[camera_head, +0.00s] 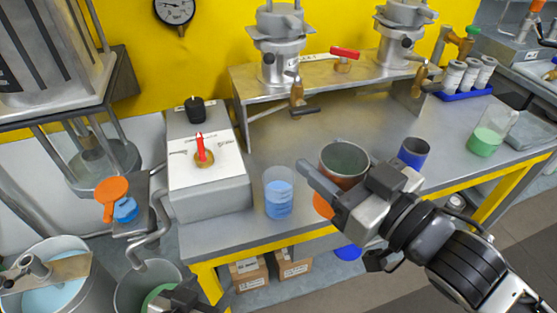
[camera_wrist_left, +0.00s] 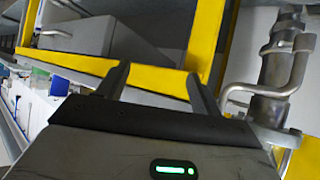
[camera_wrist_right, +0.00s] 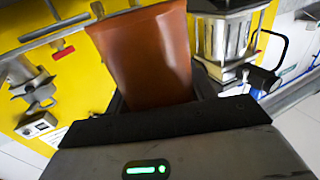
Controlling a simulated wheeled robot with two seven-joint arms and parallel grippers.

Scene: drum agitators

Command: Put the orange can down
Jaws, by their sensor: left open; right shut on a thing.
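The orange can (camera_head: 323,206) is held in my right gripper (camera_head: 352,188) over the front part of the steel table (camera_head: 300,222). Its open top faces up and its inside looks dark. My fingers hide part of its side, and I cannot tell whether its base touches the table. In the right wrist view the orange can (camera_wrist_right: 146,55) sits between the fingers of my right gripper (camera_wrist_right: 160,93). My left gripper (camera_head: 182,300) is low at the bottom left, in front of the table. In the left wrist view my left gripper (camera_wrist_left: 157,75) is open and empty.
A beaker of blue liquid (camera_head: 279,192) stands left of the can, and a dark blue cup (camera_head: 414,152) stands to its right. A grey box with a red lever (camera_head: 208,195) is on the left. A raised shelf (camera_head: 330,75) stands behind; the tabletop between is clear.

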